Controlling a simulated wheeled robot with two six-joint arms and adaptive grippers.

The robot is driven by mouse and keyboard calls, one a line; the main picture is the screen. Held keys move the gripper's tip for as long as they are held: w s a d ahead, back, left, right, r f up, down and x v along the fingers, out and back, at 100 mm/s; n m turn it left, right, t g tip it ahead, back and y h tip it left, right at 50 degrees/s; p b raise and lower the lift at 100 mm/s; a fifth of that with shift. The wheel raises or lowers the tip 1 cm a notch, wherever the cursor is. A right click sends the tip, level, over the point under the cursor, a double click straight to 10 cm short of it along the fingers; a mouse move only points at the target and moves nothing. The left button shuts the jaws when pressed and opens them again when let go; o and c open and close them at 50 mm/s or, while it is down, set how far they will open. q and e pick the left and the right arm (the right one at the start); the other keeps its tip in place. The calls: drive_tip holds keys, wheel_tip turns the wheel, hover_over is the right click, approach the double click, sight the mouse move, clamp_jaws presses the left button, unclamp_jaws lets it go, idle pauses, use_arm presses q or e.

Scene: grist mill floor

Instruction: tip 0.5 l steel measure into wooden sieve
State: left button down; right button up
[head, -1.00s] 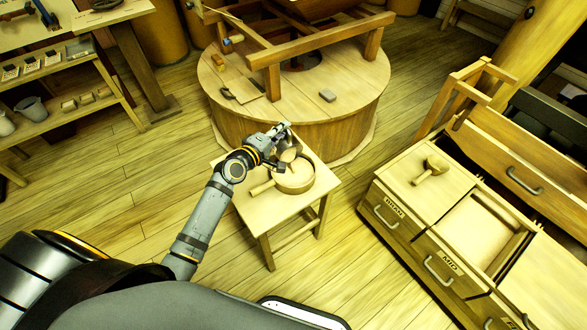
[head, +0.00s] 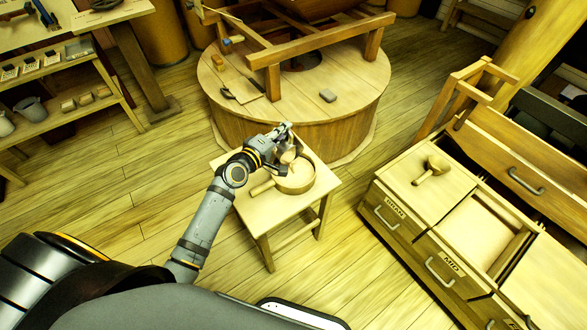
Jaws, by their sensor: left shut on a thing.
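The wooden sieve (head: 298,184) is a round, pale-rimmed vessel on a small wooden stool. A short wooden handle (head: 262,188) sticks out at its left side. My left gripper (head: 287,143) is above the sieve's far left rim and is shut on the steel measure (head: 289,156). The measure is small in view and partly hidden by the gripper. It looks tilted over the sieve, with a pale patch at its mouth. I cannot tell how much it holds. My right gripper is not in view.
At right is a bin chest (head: 400,200) with labelled drawers and a wooden scoop (head: 433,170) on top. Shelves (head: 60,110) stand at left. Floor between is clear.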

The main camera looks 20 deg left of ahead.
use_arm(q)
drive_tip(key=shift+s+d+m+b, duration=0.2)
drive_tip(key=shift+d+m+b, duration=0.05)
drive_tip(key=shift+m+b, duration=0.1)
idle(0.4)
drive_tip(key=shift+w+a+r+p, duration=0.1)
drive_tip(key=shift+r+p, duration=0.15)
drive_tip(key=shift+p, duration=0.05)
drive_tip(key=w+a+n+p, duration=0.1)
drive_tip(key=p, duration=0.1)
drive_tip(key=w+a+n+g+p, duration=0.1)
drive_tip(key=w+a+n+p, duration=0.1)
drive_tip(key=p, duration=0.1)
drive_tip(key=shift+a+r, duration=0.15)
drive_tip(key=shift+r, duration=0.25)
drive_tip(key=w+a+f+n+g+h+b, duration=0.1)
drive_tip(key=w+a+f+n+g, duration=0.1)
drive_tip(key=w+a+f+n, duration=0.1)
drive_tip(key=shift+w+a+g, duration=0.3)
drive_tip(key=shift+w+a, duration=0.1)
drive_tip(key=shift+a, duration=0.35)
